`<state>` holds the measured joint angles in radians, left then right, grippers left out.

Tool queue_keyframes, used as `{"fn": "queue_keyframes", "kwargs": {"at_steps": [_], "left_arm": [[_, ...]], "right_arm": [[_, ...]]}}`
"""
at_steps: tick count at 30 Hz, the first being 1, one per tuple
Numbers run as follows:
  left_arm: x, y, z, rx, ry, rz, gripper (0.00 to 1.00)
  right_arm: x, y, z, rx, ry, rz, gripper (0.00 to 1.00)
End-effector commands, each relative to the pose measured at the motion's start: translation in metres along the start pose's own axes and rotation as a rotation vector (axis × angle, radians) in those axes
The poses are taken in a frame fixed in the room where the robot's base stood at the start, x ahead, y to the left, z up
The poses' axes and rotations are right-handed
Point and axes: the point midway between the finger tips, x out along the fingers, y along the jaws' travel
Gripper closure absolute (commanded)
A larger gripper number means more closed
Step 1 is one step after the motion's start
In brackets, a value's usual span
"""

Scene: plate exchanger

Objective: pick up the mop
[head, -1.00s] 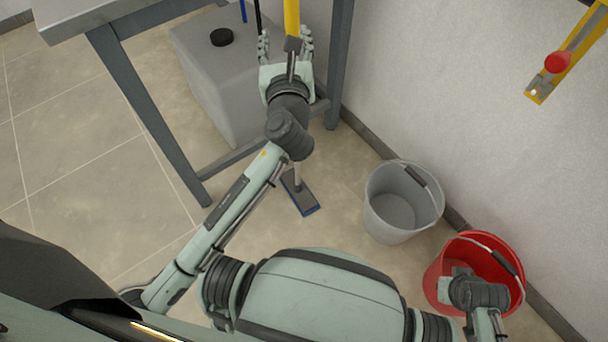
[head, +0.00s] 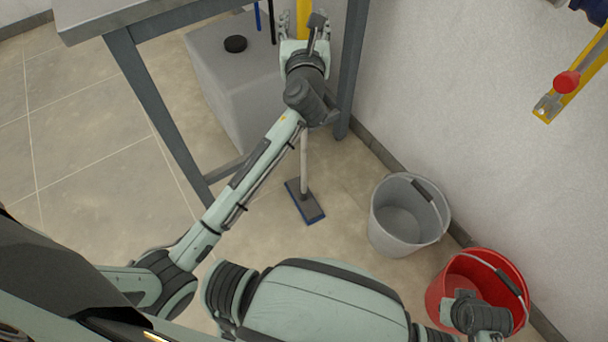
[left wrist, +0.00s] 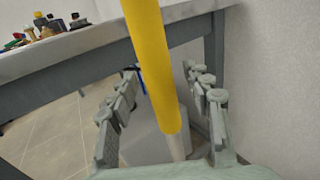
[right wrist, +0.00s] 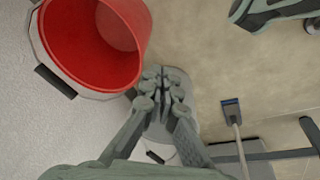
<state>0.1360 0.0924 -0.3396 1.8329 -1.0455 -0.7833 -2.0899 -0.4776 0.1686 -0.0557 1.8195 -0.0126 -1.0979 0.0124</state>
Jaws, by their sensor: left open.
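The mop stands tilted, its flat grey and blue head (head: 305,203) on the floor and its pale pole rising behind my left arm. Its yellow handle (head: 303,15) shows at the top of the head view. My left gripper (head: 304,24) is at that handle with its fingers spread. In the left wrist view the yellow handle (left wrist: 155,65) passes between the open fingers (left wrist: 165,90), with a gap to each side. My right gripper (right wrist: 164,85) looks shut and empty. The mop head also shows in the right wrist view (right wrist: 231,108).
A table with grey legs (head: 160,100) stands over a grey tank (head: 215,80) with a black cap. A grey bucket (head: 408,215) and a red bucket (head: 480,283) stand by the wall. A yellow level with a red knob (head: 566,82) is on the wall.

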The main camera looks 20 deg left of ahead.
Motion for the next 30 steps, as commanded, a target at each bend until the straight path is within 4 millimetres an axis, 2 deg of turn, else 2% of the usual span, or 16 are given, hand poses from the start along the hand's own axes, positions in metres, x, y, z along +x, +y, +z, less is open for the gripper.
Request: {"fn": "queue_keyframes", "kwargs": {"at_steps": [7,19,30], "left_arm": [[0.002,0.0,0.0,0.0,0.0,-0.001,0.5],[0.001,0.0,0.0,0.0,0.0,-0.001,1.0],[0.002,0.0,0.004,-0.001,-0.007,-0.002,1.0]], "right_arm": [[-0.001,0.001,-0.007,0.002,0.011,0.002,1.0],[-0.001,0.002,-0.009,0.002,0.013,0.003,1.0],[-0.001,0.001,-0.004,0.002,0.004,0.001,1.0]]}}
